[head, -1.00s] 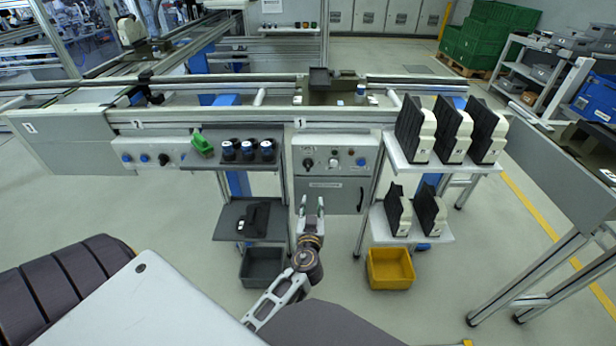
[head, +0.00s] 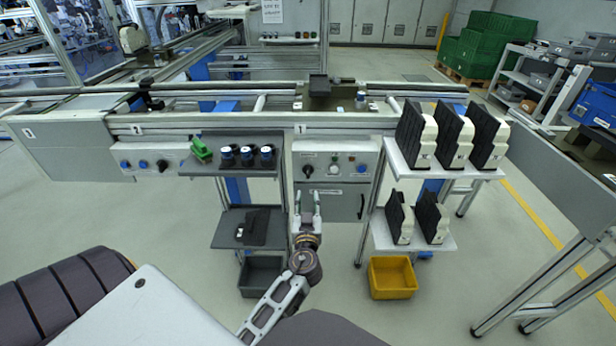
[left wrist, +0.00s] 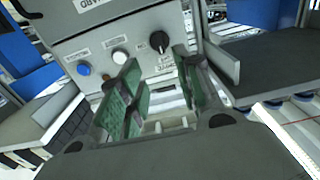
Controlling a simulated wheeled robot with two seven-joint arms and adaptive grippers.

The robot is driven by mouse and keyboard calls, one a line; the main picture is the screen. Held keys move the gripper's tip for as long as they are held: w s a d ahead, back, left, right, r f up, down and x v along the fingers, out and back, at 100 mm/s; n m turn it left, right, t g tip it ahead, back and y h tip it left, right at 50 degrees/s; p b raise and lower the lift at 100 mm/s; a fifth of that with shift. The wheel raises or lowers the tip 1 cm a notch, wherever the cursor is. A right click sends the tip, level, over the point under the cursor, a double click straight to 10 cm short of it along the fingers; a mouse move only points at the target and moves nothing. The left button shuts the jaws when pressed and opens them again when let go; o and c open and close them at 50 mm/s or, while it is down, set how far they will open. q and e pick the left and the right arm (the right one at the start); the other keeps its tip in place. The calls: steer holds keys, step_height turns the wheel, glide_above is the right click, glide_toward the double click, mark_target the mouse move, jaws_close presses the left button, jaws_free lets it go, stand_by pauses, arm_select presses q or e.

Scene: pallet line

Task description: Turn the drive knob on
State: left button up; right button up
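The control panel (head: 345,160) under the "1" label carries a black knob (head: 308,170) at its left, a white button (head: 333,170) and a blue button (head: 361,169). My left gripper (head: 307,197) is open and empty, with its fingers just below the black knob in the head view. In the left wrist view the panel appears upside down, and the black knob (left wrist: 158,40) shows just beyond the open green-padded fingers (left wrist: 155,75). The gripper appears apart from the knob. The knob's label is too small to read. My right gripper is not in view.
A second panel (head: 152,163) with blue buttons and a black knob is at the left. A shelf (head: 210,170) with blue-topped parts stands beside the panel. A rack (head: 400,170) with black-and-white units is at right, above a yellow bin (head: 392,292).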

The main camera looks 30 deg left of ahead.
mark_target(308, 174)
arm_select(q)
steer(key=shift+p+x, duration=0.65)
steer(key=shift+x, duration=5.3)
steer(key=shift+w+a, duration=0.2)
steer(key=shift+w, duration=0.25)
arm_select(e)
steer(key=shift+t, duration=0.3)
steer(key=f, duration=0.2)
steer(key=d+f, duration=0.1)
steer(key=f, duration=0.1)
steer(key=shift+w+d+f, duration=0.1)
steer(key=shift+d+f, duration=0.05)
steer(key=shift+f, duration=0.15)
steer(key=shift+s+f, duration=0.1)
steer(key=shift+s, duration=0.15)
arm_select(q)
jaws_close()
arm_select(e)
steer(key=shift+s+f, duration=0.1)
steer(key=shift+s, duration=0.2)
